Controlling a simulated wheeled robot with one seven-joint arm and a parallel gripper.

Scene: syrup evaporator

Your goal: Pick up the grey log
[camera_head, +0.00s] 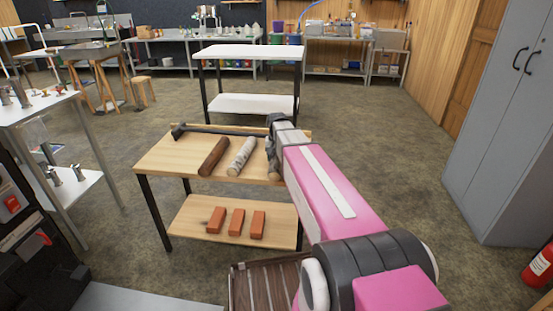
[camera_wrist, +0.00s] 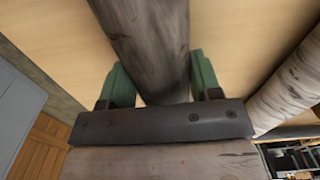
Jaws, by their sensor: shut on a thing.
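The grey log (camera_wrist: 150,45) runs between the green finger pads of my gripper (camera_wrist: 160,75) in the wrist view. My gripper is shut on it. In the head view my gripper (camera_head: 275,140) is at the right end of the wooden table (camera_head: 165,157), and my arm hides most of the grey log there. A pale birch log (camera_head: 241,156) lies just left of my gripper; it also shows at the right of the wrist view (camera_wrist: 290,90). I cannot tell whether the grey log touches the table.
A dark brown log (camera_head: 213,156) lies left of the birch log. A dark long-handled tool (camera_head: 215,129) lies along the table's back edge. Several orange bricks (camera_head: 237,222) are on the lower shelf. A white table (camera_head: 250,52) stands behind. A grey cabinet (camera_head: 505,120) is at right.

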